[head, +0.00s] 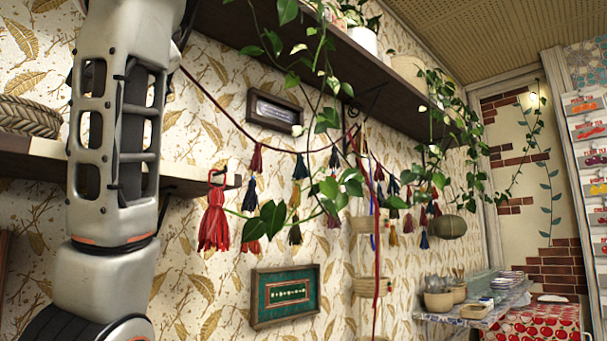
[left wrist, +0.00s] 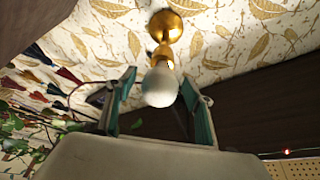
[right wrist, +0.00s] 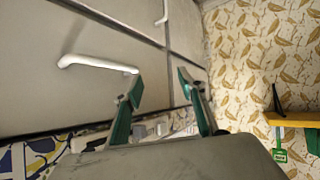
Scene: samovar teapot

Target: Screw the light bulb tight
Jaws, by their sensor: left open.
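The white light bulb (left wrist: 160,86) hangs from a gold lamp holder (left wrist: 165,28) fixed to the patterned wall in the left wrist view. My left gripper (left wrist: 158,92) is open, with one green-padded finger on each side of the bulb. Gaps show between the bulb and both fingers. The bulb's thread is hidden in the holder. My right gripper (right wrist: 160,86) is open and empty in front of pale cabinet doors. The head view shows neither the bulb nor either gripper, only my left arm.
A wooden shelf (head: 38,157) with a woven basket (head: 30,115) is beside my left arm. Hanging tassels (head: 214,222), trailing plants and a green framed picture (head: 285,295) are on the wall. In the right wrist view, a white handle (right wrist: 97,63) sticks out of the cabinet.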

